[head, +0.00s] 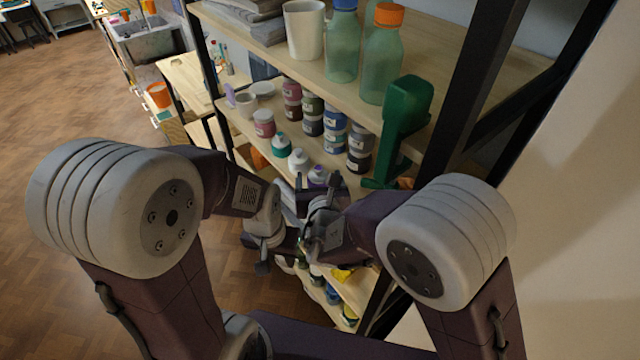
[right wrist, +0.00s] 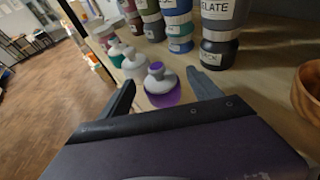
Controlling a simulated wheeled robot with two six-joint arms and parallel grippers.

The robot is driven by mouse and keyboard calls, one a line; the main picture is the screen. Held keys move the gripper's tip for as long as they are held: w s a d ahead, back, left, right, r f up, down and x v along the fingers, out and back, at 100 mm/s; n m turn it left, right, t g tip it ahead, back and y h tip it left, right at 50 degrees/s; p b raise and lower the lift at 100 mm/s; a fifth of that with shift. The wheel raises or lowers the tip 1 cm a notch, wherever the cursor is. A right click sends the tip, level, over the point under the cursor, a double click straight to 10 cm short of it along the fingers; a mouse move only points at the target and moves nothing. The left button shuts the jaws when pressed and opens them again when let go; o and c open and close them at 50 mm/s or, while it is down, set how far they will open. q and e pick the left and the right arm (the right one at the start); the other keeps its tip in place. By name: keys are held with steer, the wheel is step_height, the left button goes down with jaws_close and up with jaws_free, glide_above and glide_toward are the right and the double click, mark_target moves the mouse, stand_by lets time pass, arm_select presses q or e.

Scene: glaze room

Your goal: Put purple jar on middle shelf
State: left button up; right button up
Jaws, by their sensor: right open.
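The purple jar (right wrist: 163,91), with a white shoulder and purple cap, stands upright in the right wrist view. It shows partly in the head view (head: 318,176), behind my right gripper (head: 319,187). My right gripper, also in the right wrist view (right wrist: 163,88), is open, with one finger on each side of the jar; contact is not clear. The jar stands near the front edge of the shelf board with the paint jars (head: 235,118), between the top and lower boards. My left gripper (head: 263,252) hangs lower, in front of the rack; its jaws are unclear.
A green tool (head: 402,125) is to the right, and a wooden bowl (right wrist: 307,92) is at the right edge. The top shelf (head: 265,58) overhangs.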

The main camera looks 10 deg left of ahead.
steer(key=b+v, duration=0.2)
steer(key=v, duration=0.9)
steer(key=shift+s, duration=0.25)
steer(key=shift+d+r, duration=0.1)
steer(key=shift+d, duration=0.05)
